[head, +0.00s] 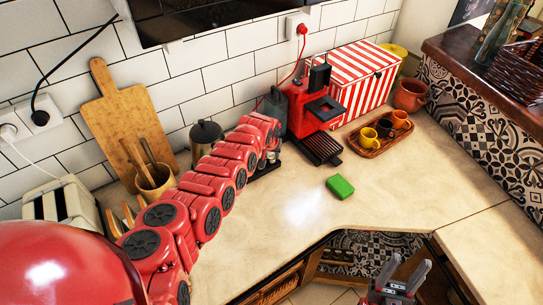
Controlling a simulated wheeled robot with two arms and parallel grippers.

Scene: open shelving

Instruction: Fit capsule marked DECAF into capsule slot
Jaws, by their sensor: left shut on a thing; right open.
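The red coffee machine (300,112) stands against the tiled wall, with a black drip tray (323,148) in front. My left arm reaches in from the left, and its gripper (268,160) is low over the counter just left of the machine. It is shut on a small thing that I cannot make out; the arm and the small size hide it. No DECAF marking and no capsule slot can be made out. My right gripper (396,275) is open and empty at the bottom edge, below the front of the counter.
A green block (340,187) lies on the counter (400,185). A wooden tray (366,151) with several cups and a red-striped box (360,75) stand right of the machine. A kettle (206,137), cutting board (120,110) and toaster (62,205) are at left. The counter's middle right is clear.

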